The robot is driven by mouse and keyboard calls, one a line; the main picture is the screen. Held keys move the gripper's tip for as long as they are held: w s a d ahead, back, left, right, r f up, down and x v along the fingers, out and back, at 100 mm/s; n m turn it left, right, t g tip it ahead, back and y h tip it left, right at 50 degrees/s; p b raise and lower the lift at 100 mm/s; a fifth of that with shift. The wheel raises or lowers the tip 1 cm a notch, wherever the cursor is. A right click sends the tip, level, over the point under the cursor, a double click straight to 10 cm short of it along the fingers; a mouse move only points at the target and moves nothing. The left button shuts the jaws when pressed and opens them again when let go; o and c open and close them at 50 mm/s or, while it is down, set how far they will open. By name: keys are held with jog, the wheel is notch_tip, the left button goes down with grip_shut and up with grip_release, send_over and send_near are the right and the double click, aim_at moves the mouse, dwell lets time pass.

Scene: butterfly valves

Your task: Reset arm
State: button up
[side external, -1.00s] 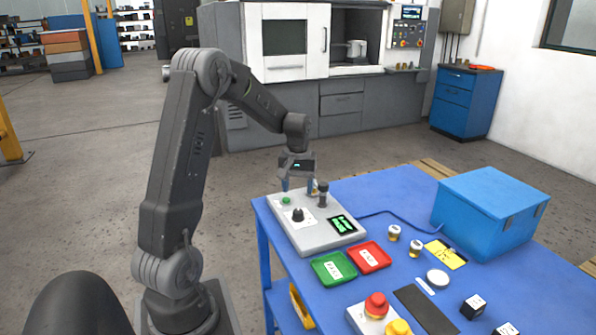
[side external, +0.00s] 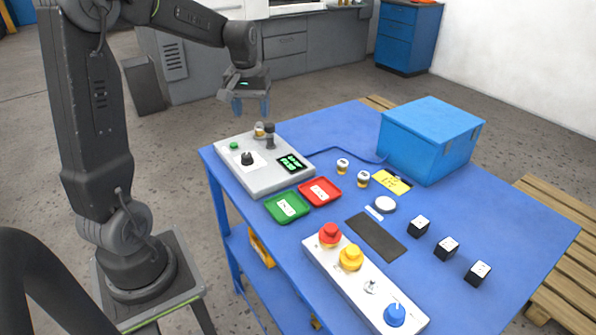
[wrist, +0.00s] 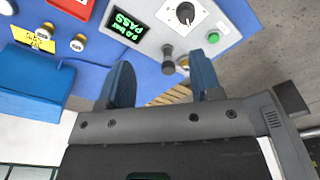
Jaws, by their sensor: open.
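My gripper (side external: 251,106) is open and empty, fingers pointing down, above and behind the far edge of the grey test station. Its two blue fingers also show apart in the wrist view (wrist: 161,75). The grey test station (side external: 262,177) stands on the blue table, with a black knob (side external: 247,158), a green button (side external: 234,146) and a dark post (side external: 269,140). A small brass-and-white valve (side external: 259,130) sits at the station's far edge beside the post, apart from my fingers. The station's display (wrist: 128,23) shows green text with "PASS".
A green tray (side external: 287,206) and a red tray (side external: 320,191) lie before the station. Two more valves (side external: 343,166) (side external: 363,178) stand near a yellow note (side external: 393,182). A blue box (side external: 428,140), button panel (side external: 365,285) and several black blocks (side external: 446,248) occupy the table.

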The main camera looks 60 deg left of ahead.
jog(key=s+d+r+m+t, duration=0.1)
jog(key=s+d+r+m, duration=0.1)
jog(key=d, duration=0.5)
jog(key=s+d+r+m+t, duration=0.1)
jog(key=s+d+r+m, duration=0.15)
jog(key=d, duration=0.35)
jog(key=s+d+m+t, duration=0.2)
jog(key=s+d+m, duration=0.3)
jog(key=s+d, duration=0.4)
jog(key=shift+s+d+t+h, duration=0.2)
jog(key=shift+d+t+h, duration=0.15)
jog(key=shift+d, duration=0.5)
jog(key=shift+f, duration=0.1)
